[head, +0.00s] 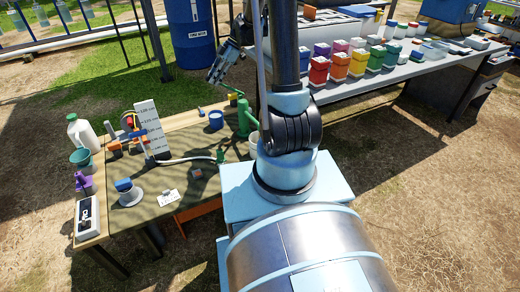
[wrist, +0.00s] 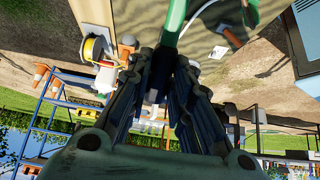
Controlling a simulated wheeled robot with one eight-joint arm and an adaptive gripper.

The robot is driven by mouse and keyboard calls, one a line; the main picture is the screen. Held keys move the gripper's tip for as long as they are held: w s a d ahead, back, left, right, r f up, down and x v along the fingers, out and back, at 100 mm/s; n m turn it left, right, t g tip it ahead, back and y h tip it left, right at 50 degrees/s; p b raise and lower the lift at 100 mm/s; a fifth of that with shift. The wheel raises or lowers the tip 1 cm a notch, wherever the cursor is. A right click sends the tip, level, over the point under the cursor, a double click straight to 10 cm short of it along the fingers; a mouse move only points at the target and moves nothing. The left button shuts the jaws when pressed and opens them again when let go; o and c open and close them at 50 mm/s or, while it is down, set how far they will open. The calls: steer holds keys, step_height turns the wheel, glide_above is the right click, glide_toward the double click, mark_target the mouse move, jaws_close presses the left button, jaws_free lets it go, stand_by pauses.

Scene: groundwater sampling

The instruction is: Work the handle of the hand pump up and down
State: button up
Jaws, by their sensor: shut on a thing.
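The green hand pump (head: 243,120) stands at the far right part of the work table, beside my arm. Its handle (head: 235,91) slants up to the left toward my gripper (head: 216,74). In the wrist view the green handle (wrist: 173,22) runs down between the two dark fingers of my gripper (wrist: 163,62). The fingers are shut on it, and they hide the gripped part. My arm hides part of the space right of the pump.
A blue cup (head: 216,119) stands close left of the pump on the work table (head: 185,211). A white graduated board (head: 151,128) and a jug (head: 82,133) stand further left. A blue drum (head: 191,35) is behind.

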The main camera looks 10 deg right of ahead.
mark_target(205, 79)
steer(key=shift+w+a, duration=0.1)
steer(key=shift+a, duration=0.1)
steer(key=shift+a+f+h, duration=0.2)
steer(key=shift+f+h, duration=0.1)
steer(key=shift+f, duration=0.05)
steer(key=s+a+f+t+h, duration=0.1)
steer(key=a+f+t+h, duration=0.1)
steer(key=a+f+h, duration=0.2)
steer(key=shift+f+h, duration=1.2)
steer(key=shift+f, duration=0.75)
steer(key=o, duration=1)
steer(key=shift+c, duration=0.2)
steer(key=shift+s+d, duration=0.1)
steer(key=shift+r, duration=0.1)
step_height(205, 79, up, 12)
steer(key=shift+d+f, duration=0.15)
steer(key=shift+f, duration=0.05)
